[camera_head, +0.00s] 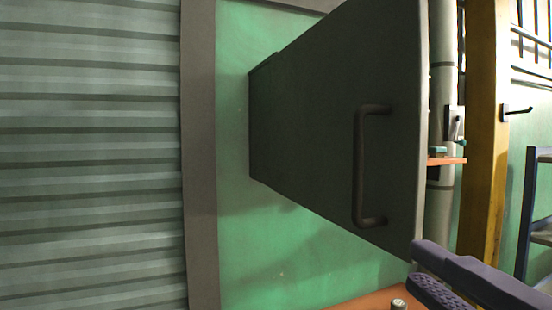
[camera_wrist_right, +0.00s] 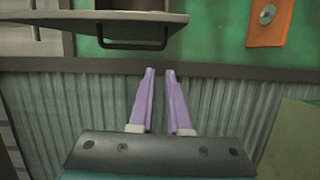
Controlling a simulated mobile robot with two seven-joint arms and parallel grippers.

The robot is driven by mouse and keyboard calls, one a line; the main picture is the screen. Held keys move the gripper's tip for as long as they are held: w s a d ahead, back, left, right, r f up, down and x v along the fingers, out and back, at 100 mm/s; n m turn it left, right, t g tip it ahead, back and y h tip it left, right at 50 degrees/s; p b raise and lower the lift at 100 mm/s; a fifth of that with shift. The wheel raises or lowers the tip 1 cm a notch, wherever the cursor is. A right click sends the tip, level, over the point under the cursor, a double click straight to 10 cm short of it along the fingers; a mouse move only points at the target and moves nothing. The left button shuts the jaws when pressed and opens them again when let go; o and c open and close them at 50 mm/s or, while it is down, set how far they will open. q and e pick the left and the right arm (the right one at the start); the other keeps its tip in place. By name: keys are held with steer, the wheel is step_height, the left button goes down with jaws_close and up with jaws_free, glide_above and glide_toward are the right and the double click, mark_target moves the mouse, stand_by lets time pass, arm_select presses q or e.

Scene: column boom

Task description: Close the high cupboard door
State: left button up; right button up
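The cupboard door (camera_head: 310,120) is a dark grey-green panel standing open in the head view, swung out from the green wall. Its dark bar handle (camera_head: 360,165) is upright on the face towards me. My right gripper (camera_head: 416,263) has purple fingers and is at the door's lower right corner in the picture; I cannot tell whether it touches. In the right wrist view the fingers (camera_wrist_right: 160,72) are parted with nothing between them. The door (camera_wrist_right: 60,18) and its handle (camera_wrist_right: 132,44) show there at top left, apart from the fingertips. My left gripper is not in view.
A corrugated wall (camera_head: 90,150) fills the left. A yellow post (camera_head: 487,130) and a blue rack (camera_head: 530,210) stand at the right. An orange panel with a round fitting (camera_wrist_right: 268,25) is on the green wall, right of the door in the wrist view.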

mark_target(399, 217)
steer(key=shift+a+r+n, duration=0.3)
steer(key=shift+a+r, duration=0.05)
steer(key=shift+r, duration=0.1)
steer(key=shift+c, duration=0.8)
steer(key=shift+w+f+t+b, duration=0.1)
steer(key=shift+w+t+b, duration=0.2)
steer(key=shift+b, duration=0.15)
jaws_close()
steer(key=w+p, duration=0.1)
steer(key=w, duration=0.2)
steer(key=w+d+p, duration=0.1)
steer(key=w+p, duration=0.1)
steer(key=w, duration=0.1)
steer(key=w+d+p, duration=0.1)
steer(key=w, duration=0.3)
steer(key=shift+w+d, duration=0.1)
steer(key=shift+d, duration=0.1)
steer(key=shift+w+d+p, duration=0.15)
steer(key=shift+d+p, duration=0.15)
steer(key=shift+d, duration=0.2)
steer(key=shift+d, duration=0.1)
